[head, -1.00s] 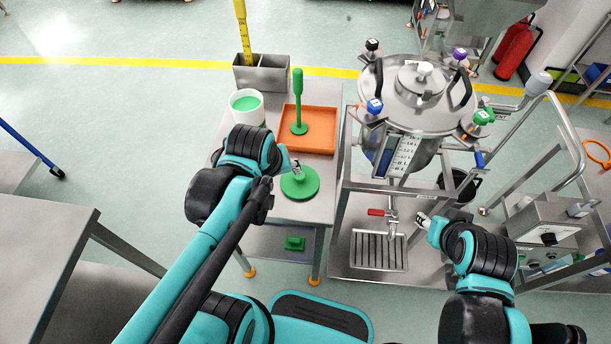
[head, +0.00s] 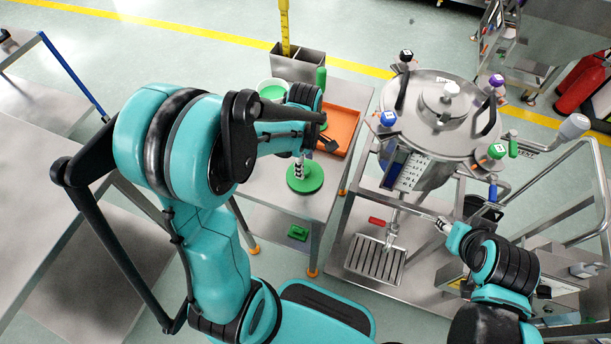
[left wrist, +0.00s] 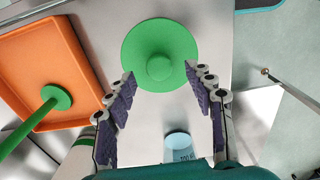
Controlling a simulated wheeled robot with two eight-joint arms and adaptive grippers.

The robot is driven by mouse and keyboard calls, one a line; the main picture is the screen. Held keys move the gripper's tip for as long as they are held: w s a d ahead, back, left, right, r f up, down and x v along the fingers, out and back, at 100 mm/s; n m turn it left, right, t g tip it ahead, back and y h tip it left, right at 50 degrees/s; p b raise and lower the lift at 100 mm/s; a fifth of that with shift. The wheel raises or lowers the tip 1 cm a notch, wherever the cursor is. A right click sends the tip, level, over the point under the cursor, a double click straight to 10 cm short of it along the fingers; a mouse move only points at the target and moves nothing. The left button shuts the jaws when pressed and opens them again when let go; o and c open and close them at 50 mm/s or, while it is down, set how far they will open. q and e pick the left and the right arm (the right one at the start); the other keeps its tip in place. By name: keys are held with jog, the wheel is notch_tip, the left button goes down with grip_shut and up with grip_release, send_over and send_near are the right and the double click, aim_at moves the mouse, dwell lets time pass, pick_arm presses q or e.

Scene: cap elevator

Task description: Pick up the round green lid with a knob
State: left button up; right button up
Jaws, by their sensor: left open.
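The round green lid (head: 306,180) lies flat near the front edge of the small steel table, and its knob is hidden behind my gripper in the head view. In the left wrist view the lid (left wrist: 150,45) shows from above, with its knob (left wrist: 159,68) at its near side. My left gripper (head: 299,170) is over the lid in the head view. In the left wrist view its two fingers (left wrist: 160,82) are spread apart, one to each side below the knob, with nothing between them. My right gripper (head: 440,224) hangs by the steel tank's stand; its jaw state is too small to tell.
An orange tray (head: 343,130) with a green-handled tool (left wrist: 48,100) lies behind the lid. A white cup with green contents (head: 272,90) and a steel box (head: 299,64) stand further back. A steel tank (head: 432,125) stands to the right. A green block (head: 298,233) is on the lower shelf.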

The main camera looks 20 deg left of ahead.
pick_arm(q)
notch_tip(320, 180, down, 4)
jog(key=shift+f+b, duration=0.15)
jog(key=shift+b, duration=0.7)
jog(key=shift+c, duration=0.4)
jog(key=c, duration=1.2)
jog(key=shift+o, duration=0.2)
jog(key=shift+r, duration=0.2)
notch_tip(320, 180, up, 5)
jog(key=shift+d+f+p, duration=0.15)
jog(key=shift+f+p, duration=0.05)
jog(key=shift+p, duration=1.05)
jog(key=s+d+r+p, duration=0.1)
jog(key=s+d+r, duration=0.1)
jog(key=d, duration=0.3)
jog(key=s+d+r+p, duration=0.2)
jog(key=d+r, duration=0.2)
jog(key=d, duration=0.1)
jog(key=shift+s+d, duration=0.2)
jog(key=shift+s, duration=0.15)
